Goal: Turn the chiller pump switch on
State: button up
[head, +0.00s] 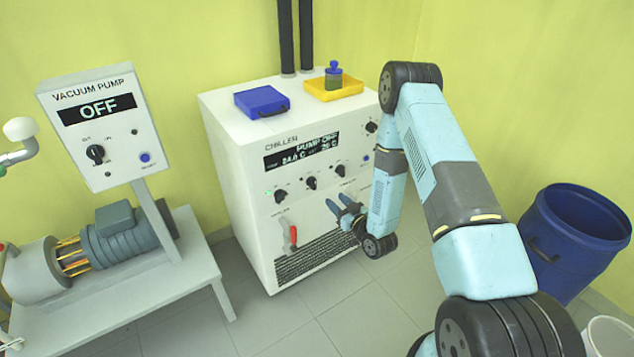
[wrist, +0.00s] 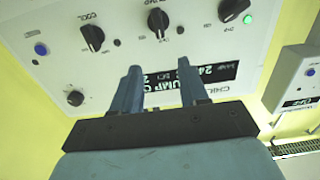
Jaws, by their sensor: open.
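The white chiller (head: 235,165) stands against the back wall, with a dark display (head: 300,151) that reads PUMP OFF above temperatures. Below it is a row of black rotary knobs. The middle knob (head: 311,183), likely the pump switch, also shows in the wrist view (wrist: 158,22); its label is too small to read surely. The left knob (head: 280,196) has a lit green lamp beside it; the right knob (head: 340,170) appears labelled COOL. My gripper (head: 337,199) is open and empty, in front of the panel below the knobs. In the wrist view its fingertips (wrist: 159,68) point towards the middle knob, apart from it.
A red-handled lever (head: 292,236) is low on the chiller front. A blue case (head: 261,101) and a yellow tray (head: 346,88) with a bottle lie on top. The vacuum pump panel (head: 100,125), reading OFF, stands left. A blue barrel (head: 570,240) stands right.

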aim_at(315, 180)
jog(key=x, duration=1.3)
jog(key=shift+w+a, duration=0.2)
jog(key=shift+c, duration=0.3)
